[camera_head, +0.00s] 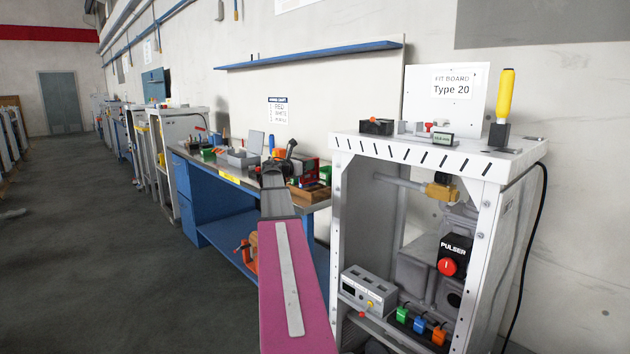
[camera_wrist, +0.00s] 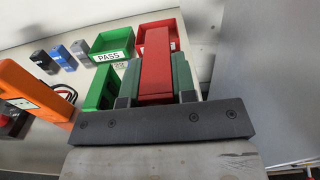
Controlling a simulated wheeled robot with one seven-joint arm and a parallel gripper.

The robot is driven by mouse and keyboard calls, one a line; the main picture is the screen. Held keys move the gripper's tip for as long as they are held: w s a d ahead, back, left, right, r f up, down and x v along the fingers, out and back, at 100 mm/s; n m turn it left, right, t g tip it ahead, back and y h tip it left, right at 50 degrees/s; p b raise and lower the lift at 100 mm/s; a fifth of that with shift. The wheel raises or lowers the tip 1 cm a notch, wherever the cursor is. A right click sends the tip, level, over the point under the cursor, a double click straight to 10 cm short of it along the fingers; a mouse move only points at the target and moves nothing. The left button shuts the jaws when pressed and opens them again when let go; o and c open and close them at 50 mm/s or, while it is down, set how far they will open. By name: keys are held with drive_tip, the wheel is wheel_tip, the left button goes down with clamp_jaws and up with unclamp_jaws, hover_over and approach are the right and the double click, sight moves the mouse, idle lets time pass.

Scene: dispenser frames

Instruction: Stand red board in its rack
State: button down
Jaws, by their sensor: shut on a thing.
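In the wrist view the red board (camera_wrist: 156,80) stands edge-on between the two fingers of my gripper (camera_wrist: 157,82), which is shut on it. Green-grey pads touch it on both sides. Its far end reaches toward a red bin (camera_wrist: 160,32), and I cannot tell whether it touches the bin. In the head view my arm reaches over the workbench (camera_head: 212,165), and its end hides most of what I hold. I cannot pick out the board's rack with certainty in either view.
Small blocks (camera_wrist: 60,54) and an orange device (camera_wrist: 35,90) are further left. A white machine frame (camera_head: 440,155) stands close on the right in the head view. Open floor (camera_head: 100,240) lies left.

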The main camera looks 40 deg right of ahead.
sight(315, 177)
drive_tip(key=d+f, duration=0.1)
drive_tip(key=d, duration=0.1)
drive_tip(key=d+f, duration=0.1)
drive_tip(key=shift+s+d+f, duration=0.15)
drive_tip(key=shift+d+f, duration=0.05)
drive_tip(key=shift+d, duration=0.2)
drive_tip(key=shift+f, duration=2)
drive_tip(key=shift+f, duration=0.1)
drive_tip(key=c, duration=0.9)
unclamp_jaws()
drive_tip(key=a, duration=0.8)
drive_tip(key=s+a, duration=0.1)
drive_tip(key=a, duration=0.3)
